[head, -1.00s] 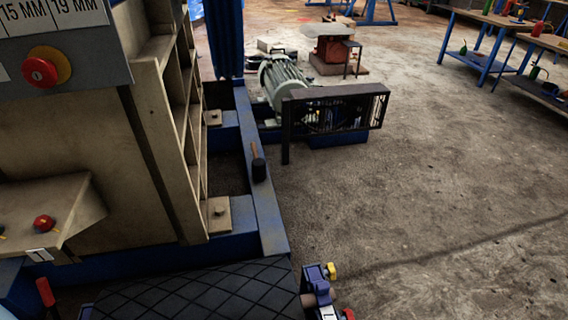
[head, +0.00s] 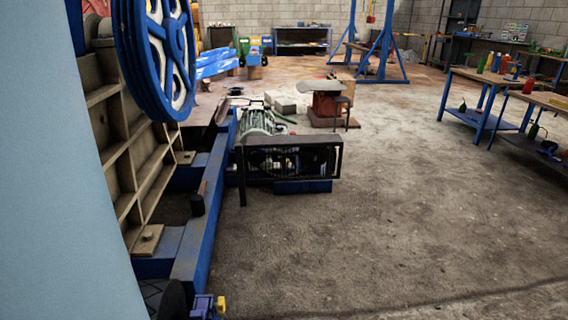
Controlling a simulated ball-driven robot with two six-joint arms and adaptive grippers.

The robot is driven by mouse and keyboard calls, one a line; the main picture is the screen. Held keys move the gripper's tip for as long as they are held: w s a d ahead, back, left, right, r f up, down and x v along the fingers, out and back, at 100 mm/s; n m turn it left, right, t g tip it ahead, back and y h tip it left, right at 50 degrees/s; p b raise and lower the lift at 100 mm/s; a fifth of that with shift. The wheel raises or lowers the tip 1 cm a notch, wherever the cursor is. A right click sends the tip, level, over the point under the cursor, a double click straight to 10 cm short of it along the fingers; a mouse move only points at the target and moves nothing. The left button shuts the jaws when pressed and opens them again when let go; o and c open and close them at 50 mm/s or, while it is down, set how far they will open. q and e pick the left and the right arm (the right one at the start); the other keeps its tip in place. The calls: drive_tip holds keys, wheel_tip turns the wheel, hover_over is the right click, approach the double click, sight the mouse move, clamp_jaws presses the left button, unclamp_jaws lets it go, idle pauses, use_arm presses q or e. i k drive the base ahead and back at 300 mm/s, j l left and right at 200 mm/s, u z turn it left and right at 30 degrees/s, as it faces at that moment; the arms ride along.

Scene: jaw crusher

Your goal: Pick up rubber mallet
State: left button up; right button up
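The ribbed crusher body (head: 125,150) and a blue flywheel (head: 160,50) stand left of the beam. A caged guard (head: 290,158) and a motor (head: 257,122) stand just beyond it to the right. Workbenches (head: 480,75) stand at far right. Open concrete floor (head: 400,200) fills the middle.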

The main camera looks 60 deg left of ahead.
sight(198, 208)
drive_tip(key=i+u, duration=0.35)
drive_tip(key=i+l+u, duration=0.35)
drive_tip(key=i, duration=0.2)
drive_tip(key=i+j+u, duration=0.25)
drive_tip(key=i+u, duration=0.15)
drive_tip(key=i+j+u, duration=0.15)
drive_tip(key=i+u, duration=0.7)
drive_tip(key=i+l+u, duration=0.15)
drive_tip(key=i+u, duration=0.3)
drive_tip(key=k, duration=0.1)
